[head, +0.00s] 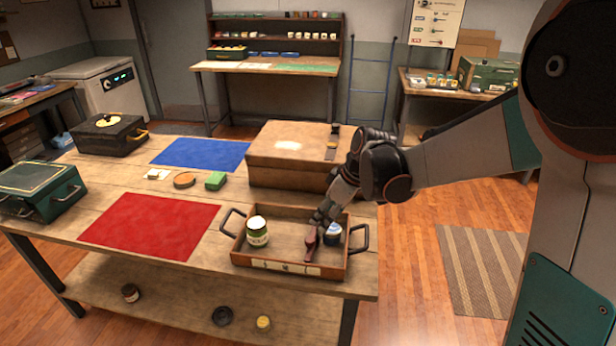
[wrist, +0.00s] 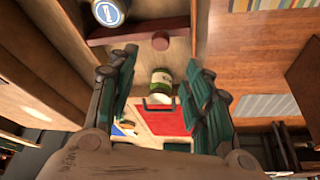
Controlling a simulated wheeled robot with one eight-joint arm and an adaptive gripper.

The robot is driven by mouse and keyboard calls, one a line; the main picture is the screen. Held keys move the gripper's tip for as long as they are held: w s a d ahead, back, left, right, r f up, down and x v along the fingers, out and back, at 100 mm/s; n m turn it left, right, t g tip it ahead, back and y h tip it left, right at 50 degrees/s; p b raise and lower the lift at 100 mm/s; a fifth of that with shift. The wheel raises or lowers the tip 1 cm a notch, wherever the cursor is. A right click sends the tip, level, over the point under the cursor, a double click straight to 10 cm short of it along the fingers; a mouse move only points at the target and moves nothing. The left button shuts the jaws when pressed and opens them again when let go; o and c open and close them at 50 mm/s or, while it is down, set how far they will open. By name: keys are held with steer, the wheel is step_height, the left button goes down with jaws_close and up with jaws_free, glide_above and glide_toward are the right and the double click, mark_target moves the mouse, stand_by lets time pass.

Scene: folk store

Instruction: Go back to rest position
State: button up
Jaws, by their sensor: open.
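My gripper (head: 322,220) is open, low over the right part of a wooden tray (head: 285,269) with two dark handles. In the wrist view my gripper's fingers (wrist: 163,62) stand wide apart with nothing held between them. A dark red object (head: 311,246) is in the tray just below the fingertips; it also shows ahead of them in the wrist view (wrist: 140,31). Whether a finger touches it I cannot tell. A blue and white jar (head: 332,236) stands to its right. A green and white jar (head: 257,232) stands at the tray's left.
A large wooden box (head: 290,170) stands behind the tray, close to my gripper. A red mat (head: 150,226) and a blue mat (head: 200,154) lie to the left. A green case (head: 40,190) and a black case (head: 110,135) sit on the table's left side.

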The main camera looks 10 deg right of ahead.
steer(key=s+d+r+m+t+h, duration=0.1)
steer(key=s+r+m, duration=0.3)
steer(key=s, duration=0.8)
steer(key=s+d+r+m+t+h, duration=0.2)
steer(key=s+r+m, duration=0.3)
steer(key=s, duration=0.7)
steer(key=shift+s+d+r+m+t, duration=0.2)
steer(key=shift+d+m+t, duration=0.1)
steer(key=shift+d+t, duration=0.25)
